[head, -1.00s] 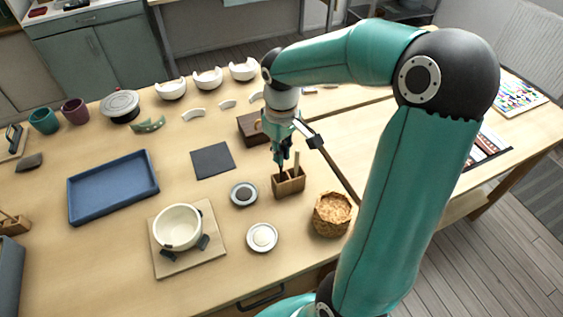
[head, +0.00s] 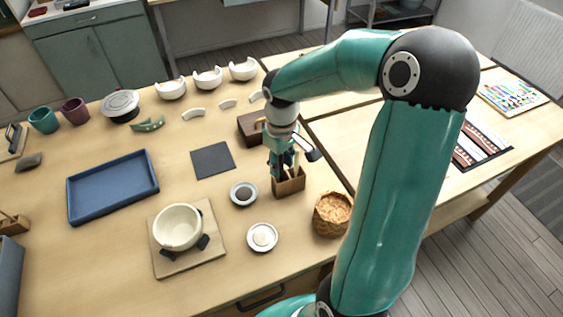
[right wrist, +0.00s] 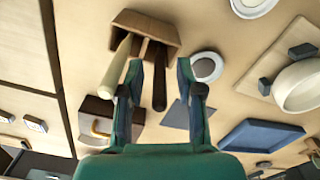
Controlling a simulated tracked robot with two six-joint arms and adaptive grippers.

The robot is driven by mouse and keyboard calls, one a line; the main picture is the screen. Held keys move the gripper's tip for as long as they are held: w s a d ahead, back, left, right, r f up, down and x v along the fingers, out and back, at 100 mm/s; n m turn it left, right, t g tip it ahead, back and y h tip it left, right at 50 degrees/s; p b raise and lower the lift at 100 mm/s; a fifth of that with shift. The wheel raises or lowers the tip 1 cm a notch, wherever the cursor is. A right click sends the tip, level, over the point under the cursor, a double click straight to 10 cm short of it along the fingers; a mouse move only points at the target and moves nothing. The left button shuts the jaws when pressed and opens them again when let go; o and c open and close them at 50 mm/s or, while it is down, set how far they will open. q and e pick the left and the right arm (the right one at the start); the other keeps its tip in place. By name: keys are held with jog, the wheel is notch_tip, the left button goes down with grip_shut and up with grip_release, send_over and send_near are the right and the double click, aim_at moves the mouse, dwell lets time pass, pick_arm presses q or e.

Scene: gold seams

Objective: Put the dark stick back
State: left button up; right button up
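The dark stick (right wrist: 159,78) stands in the small wooden holder (right wrist: 130,20), beside a pale stick (right wrist: 117,65). The holder (head: 291,186) is right of the middle of the table in the head view, where the pale stick (head: 296,160) also shows and my gripper hides most of the dark one. My right gripper (head: 276,174) is at the holder. In the right wrist view its two fingers (right wrist: 159,75) are apart, one on each side of the dark stick, with gaps visible. My left gripper is not in view.
A woven basket (head: 332,222) and two small dishes (head: 262,237) (head: 243,183) stand near the holder. A wooden box (head: 249,127) is just behind. A cream bowl (head: 178,227) on a board and a blue tray (head: 112,170) are to the left.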

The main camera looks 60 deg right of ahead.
jog(key=shift+r, duration=0.1)
notch_tip(320, 180, up, 12)
jog(key=shift+p, duration=0.3)
dwell(0.7)
